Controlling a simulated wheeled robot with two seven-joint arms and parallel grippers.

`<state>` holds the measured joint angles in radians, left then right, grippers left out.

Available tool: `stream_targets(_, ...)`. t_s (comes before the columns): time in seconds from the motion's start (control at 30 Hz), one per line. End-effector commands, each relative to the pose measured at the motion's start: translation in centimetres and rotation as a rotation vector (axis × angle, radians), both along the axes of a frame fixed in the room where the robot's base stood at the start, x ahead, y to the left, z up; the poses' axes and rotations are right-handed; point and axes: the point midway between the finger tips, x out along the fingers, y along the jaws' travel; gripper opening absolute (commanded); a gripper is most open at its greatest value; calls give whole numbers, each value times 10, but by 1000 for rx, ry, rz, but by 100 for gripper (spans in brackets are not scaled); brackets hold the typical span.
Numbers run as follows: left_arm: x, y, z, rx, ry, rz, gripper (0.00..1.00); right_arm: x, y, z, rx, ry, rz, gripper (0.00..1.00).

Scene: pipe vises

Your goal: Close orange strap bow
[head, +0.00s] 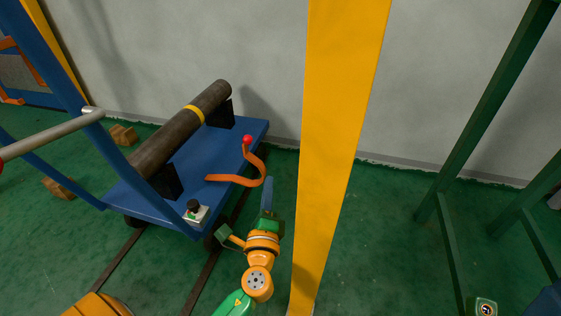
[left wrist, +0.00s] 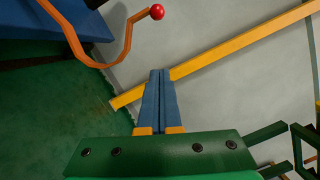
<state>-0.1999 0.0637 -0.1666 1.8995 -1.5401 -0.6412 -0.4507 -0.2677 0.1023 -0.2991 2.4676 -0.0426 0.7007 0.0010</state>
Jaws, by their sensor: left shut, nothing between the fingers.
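The orange strap bow (head: 237,180) curves out from the right side of the blue cart and rises to a red ball (head: 247,139) at its free end. It stands away from the dark pipe (head: 180,130), which lies on black supports on the cart. My left gripper (head: 267,186) is shut and empty, just in front of and below the bow's bend, apart from it. In the left wrist view, the shut blue fingers (left wrist: 160,73) point up the picture. The strap (left wrist: 72,38) and red ball (left wrist: 157,12) are above and left of them. My right gripper does not show.
A yellow post (head: 335,150) stands close to the right of my left gripper. The blue cart (head: 225,150) sits on floor rails, with a black knob (head: 194,207) at its front corner. Green frames (head: 455,240) stand at right. Wooden blocks (head: 123,135) lie at left.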

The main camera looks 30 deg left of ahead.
Motion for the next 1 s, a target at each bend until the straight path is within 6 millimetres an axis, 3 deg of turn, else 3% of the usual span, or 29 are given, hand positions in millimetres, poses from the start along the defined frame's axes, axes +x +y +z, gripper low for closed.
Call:
stream_targets(0.47,86,43,9,-2,0,0,0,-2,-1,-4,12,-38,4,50)
stream_targets(0.7,79,73,24,-2,3,-1,0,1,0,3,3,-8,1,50)
stream_targets(1.0,77,79,25,-5,3,-2,0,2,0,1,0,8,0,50)
